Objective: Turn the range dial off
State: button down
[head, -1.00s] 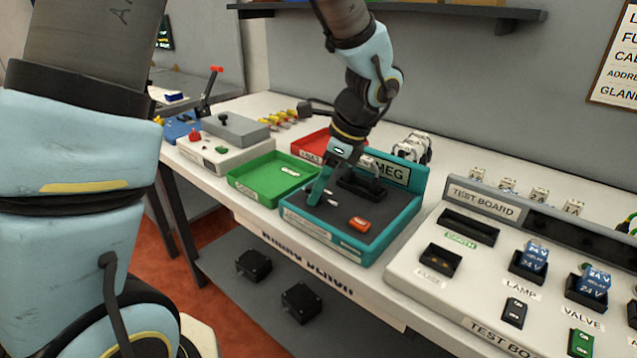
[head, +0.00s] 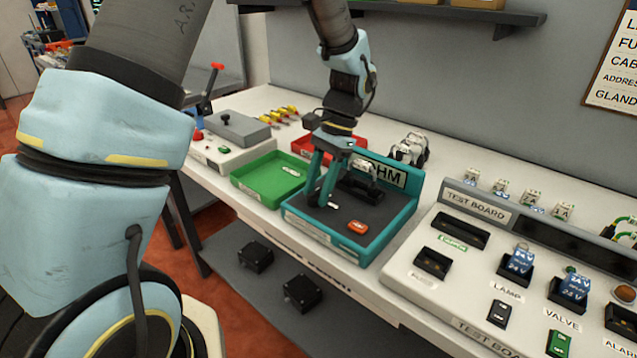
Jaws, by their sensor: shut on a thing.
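The teal tester (head: 345,250) with a dark grey top sits on the bench. Its raised back panel (head: 393,177) shows letters ending in "HM", the start hidden by my arm. My gripper (head: 322,202) points down over the left part of the tester's top, its teal fingers closed on the range dial there. The dial itself is mostly hidden by the fingers, so I cannot read its setting. A small white mark (head: 333,205) shows just right of the fingertips. An orange-red button (head: 358,227) is on the tester's front right.
A green tray (head: 262,190) stands left of the tester, with a red tray (head: 305,147) behind. The test board (head: 455,272) with lamp and valve relays is close on the right. The bench behind the tester is partly clear.

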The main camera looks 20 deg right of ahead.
jog(key=n+g, duration=0.1)
jog(key=n, duration=0.2)
jog(key=n+g+h+p, duration=0.1)
jog(key=n, duration=0.1)
jog(key=shift+w+a+n, duration=0.15)
jog(key=shift+w+n, duration=0.05)
jog(key=shift+n, duration=0.2)
jog(key=n+h, duration=0.1)
jog(key=n, duration=0.1)
jog(key=n+p, duration=0.1)
jog(key=n, duration=0.1)
jog(key=shift+a+n+g+h, duration=0.15)
jog(key=shift+n+g+h, duration=0.15)
jog(key=shift+h, duration=0.1)
jog(key=shift+c, duration=2.2)
grip_release()
jog(key=shift+w, duration=0.1)
jog(key=b+v, duration=0.2)
jog(key=v, duration=0.8)
jog(key=shift+w+r, duration=0.15)
jog(key=shift+r, duration=0.2)
